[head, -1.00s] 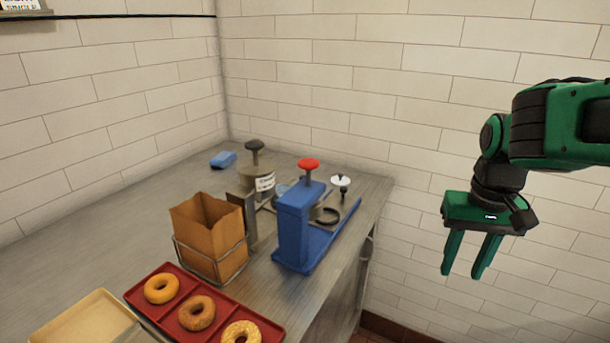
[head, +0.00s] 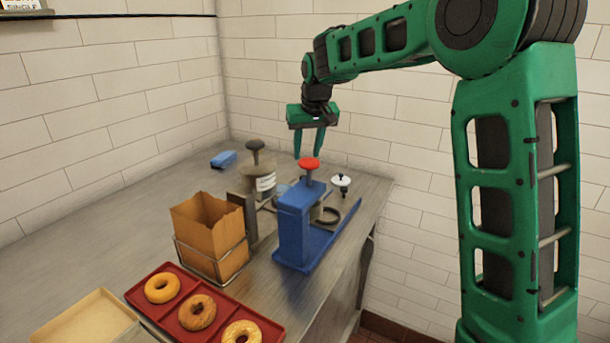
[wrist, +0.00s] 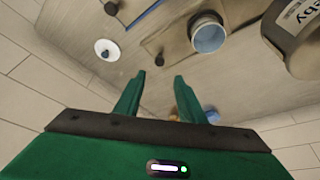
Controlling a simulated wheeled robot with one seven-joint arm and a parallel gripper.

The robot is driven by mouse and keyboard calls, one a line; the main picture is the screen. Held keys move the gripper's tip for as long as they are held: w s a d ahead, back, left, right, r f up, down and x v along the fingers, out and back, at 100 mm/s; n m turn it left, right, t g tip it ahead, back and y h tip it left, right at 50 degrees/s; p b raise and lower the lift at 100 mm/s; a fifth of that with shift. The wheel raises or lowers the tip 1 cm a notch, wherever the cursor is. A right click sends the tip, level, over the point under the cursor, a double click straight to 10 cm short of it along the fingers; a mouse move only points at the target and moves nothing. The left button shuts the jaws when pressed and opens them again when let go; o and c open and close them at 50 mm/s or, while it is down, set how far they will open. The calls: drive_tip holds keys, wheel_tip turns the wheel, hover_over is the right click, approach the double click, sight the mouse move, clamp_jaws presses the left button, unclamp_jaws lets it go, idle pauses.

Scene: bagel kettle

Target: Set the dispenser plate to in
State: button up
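The blue dispenser stand (head: 293,232) with a red knob (head: 309,164) on top stands near the counter's right edge. In the wrist view, a flat tan plate (wrist: 172,45) with a small dark knob (wrist: 158,61) lies next to a round cup with a blue inside (wrist: 208,35). I cannot tell for sure whether this is the dispenser plate, or how it is set. My gripper (head: 308,152) is open and empty, pointing down above and behind the red knob; its fingers also show in the wrist view (wrist: 160,79).
A brown paper bag (head: 208,235) in a wire holder and a red tray (head: 187,322) of bagels are in front. The left counter is mostly clear.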

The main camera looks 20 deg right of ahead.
drive_tip(key=x, duration=1)
drive_tip(key=shift+w+f, duration=0.15)
drive_tip(key=shift+f, duration=0.1)
clamp_jaws()
